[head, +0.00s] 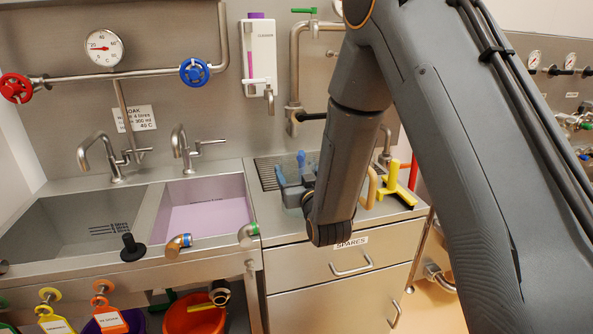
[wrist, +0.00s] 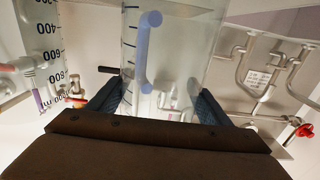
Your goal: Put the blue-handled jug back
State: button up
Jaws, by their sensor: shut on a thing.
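In the wrist view, my gripper (wrist: 157,97) has its two dark blue-grey fingers on either side of a clear jug with a blue handle (wrist: 148,50). The jug wall (wrist: 190,45) is see-through and has dark measuring marks on its left side. In the head view, my forearm hides most of the gripper and jug. Small blue parts (head: 281,177) show left of my arm, over the top of the spares cabinet (head: 350,225). I cannot tell whether the jug touches that top.
A tan handle (head: 372,186) and a yellow tool (head: 396,183) are right of my arm on the cabinet top. Two sink basins (head: 205,203) with taps lie left. Another marked clear vessel (wrist: 45,45) shows in the wrist view. A dispenser (head: 259,58) hangs on the wall.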

jog(key=shift+f, duration=0.15)
jog(key=o, duration=1.6)
jog(key=shift+c, duration=0.2)
